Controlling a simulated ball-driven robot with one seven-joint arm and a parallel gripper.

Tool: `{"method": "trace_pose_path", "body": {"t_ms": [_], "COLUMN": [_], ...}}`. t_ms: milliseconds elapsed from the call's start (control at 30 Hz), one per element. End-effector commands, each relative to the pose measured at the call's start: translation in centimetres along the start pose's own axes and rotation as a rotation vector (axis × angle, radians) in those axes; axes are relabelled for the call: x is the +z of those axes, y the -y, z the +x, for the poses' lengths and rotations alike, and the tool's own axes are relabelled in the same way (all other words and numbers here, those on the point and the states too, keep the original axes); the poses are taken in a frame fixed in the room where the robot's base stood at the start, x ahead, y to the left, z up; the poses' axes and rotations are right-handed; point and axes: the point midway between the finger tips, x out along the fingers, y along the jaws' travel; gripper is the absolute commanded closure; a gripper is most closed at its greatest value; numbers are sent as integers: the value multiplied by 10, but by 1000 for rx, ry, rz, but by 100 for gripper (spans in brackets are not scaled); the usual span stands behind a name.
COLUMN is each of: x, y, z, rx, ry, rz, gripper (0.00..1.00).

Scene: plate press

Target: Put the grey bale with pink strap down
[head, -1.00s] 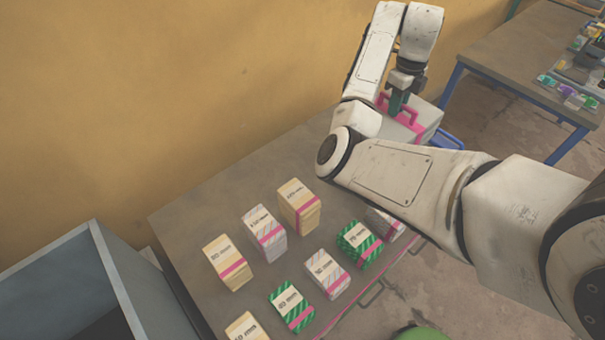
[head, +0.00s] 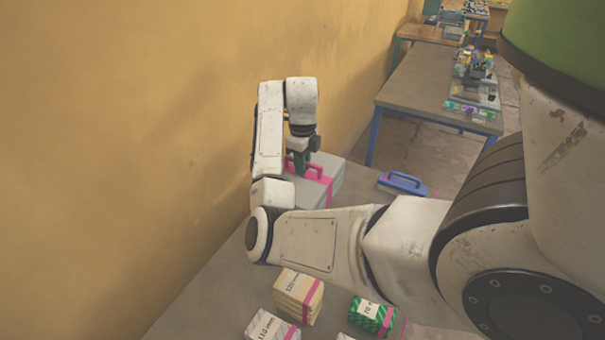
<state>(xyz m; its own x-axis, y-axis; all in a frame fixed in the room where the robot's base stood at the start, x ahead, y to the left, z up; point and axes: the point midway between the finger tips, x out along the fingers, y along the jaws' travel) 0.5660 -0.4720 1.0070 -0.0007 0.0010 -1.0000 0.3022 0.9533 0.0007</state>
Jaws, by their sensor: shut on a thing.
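The grey bale with pink strap (head: 337,174) is at the far end of the near table (head: 215,292), close to the yellow wall. A pink handle stands up from its strap. My gripper (head: 303,167) is over the bale's top and shut on the pink handle. My arm hides part of the bale's near side. I cannot tell whether its underside touches the table.
Several labelled blocks, such as a cream one (head: 298,297) and a green one (head: 371,315), stand nearer on the table. Another table (head: 432,88) with small items is beyond.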

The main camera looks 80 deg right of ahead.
Motion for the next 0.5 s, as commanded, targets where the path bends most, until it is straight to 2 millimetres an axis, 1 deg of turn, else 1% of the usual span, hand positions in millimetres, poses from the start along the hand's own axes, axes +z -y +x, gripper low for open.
{"method": "trace_pose_path", "body": {"t_ms": [133, 433, 500], "x": [0, 1, 1], "y": [0, 0, 0], "z": [20, 37, 44], "rx": [-3, -2, -2], "ry": [0, 1, 1], "rz": [0, 0, -1], "gripper": [100, 100, 100]}}
